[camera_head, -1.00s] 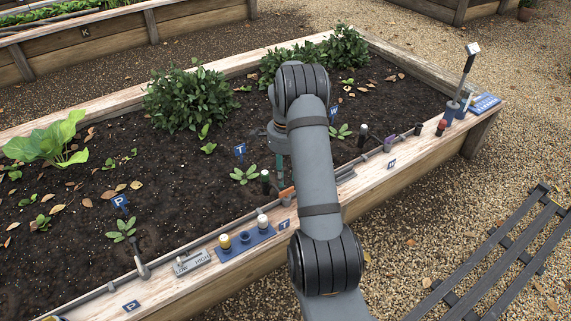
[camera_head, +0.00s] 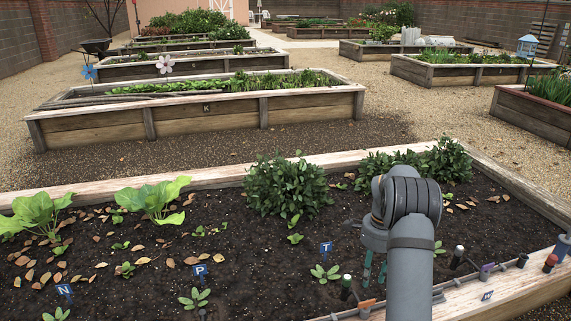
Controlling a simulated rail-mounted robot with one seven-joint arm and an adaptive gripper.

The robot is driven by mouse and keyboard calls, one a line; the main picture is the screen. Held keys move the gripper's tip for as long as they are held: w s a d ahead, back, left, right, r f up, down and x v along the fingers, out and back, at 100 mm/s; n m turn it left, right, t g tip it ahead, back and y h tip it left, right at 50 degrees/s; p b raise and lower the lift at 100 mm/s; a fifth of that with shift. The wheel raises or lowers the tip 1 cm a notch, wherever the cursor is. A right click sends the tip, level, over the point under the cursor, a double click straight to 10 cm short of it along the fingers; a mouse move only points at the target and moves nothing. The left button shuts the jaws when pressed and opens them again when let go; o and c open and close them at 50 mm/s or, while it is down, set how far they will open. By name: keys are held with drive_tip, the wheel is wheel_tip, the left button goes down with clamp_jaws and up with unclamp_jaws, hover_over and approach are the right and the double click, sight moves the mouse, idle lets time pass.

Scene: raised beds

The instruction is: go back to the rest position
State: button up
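My gripper (camera_head: 374,268) shows in the head view at the lower right, below and to the left of the bulky arm joint. It points down over the dark soil of the near raised bed (camera_head: 215,178). My forearm partly hides it, and its fingertips are too small and covered to tell how far apart they are. I see nothing clearly held in it. My arm reaches in from the bottom edge, over the bed's front plank.
Blue signs marked N (camera_head: 65,290), P (camera_head: 200,271) and T (camera_head: 326,249) stand by seedlings. A bush (camera_head: 287,188) grows left of my arm. Capped posts (camera_head: 457,257) line the front plank at right. Gravel paths and other beds (camera_head: 200,122) lie beyond.

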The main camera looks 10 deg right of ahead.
wheel_tip(320, 180, down, 12)
drive_tip(key=shift+r, duration=0.1)
drive_tip(key=shift+r+n+p, duration=0.2)
drive_tip(key=shift+n+p, duration=0.2)
drive_tip(key=shift+n, duration=0.4)
drive_tip(key=shift+f, duration=0.1)
